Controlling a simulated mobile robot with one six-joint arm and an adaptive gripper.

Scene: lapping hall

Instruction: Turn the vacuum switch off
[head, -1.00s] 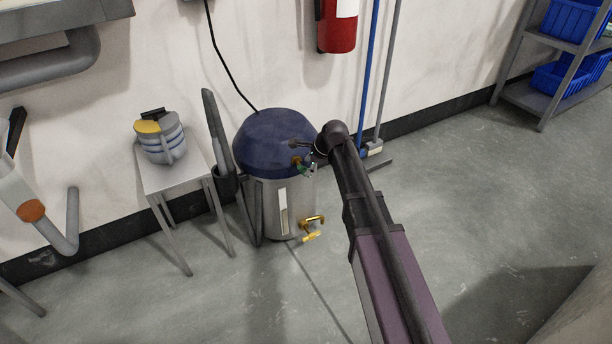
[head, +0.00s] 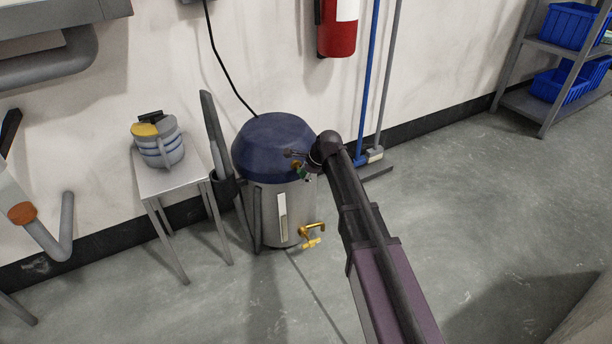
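The vacuum has a dark blue domed lid (head: 268,138) and a silver drum (head: 292,222), and it stands on the floor close to the wall. A brass tap (head: 313,229) sticks out low on the drum. My gripper (head: 296,157) is at the right front of the lid, beside a small orange and green part (head: 299,168) that may be the switch. The gripper is small and dark here. I cannot tell whether its fingers are open or touch the part. My arm reaches in from the lower right.
A small table (head: 176,182) with a blue-striped container (head: 158,142) stands left of the vacuum. A red fire extinguisher (head: 338,38) hangs above. A blue pole (head: 368,80) leans on the wall behind my arm. Shelving with blue bins (head: 570,24) stands far right. The floor at right is clear.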

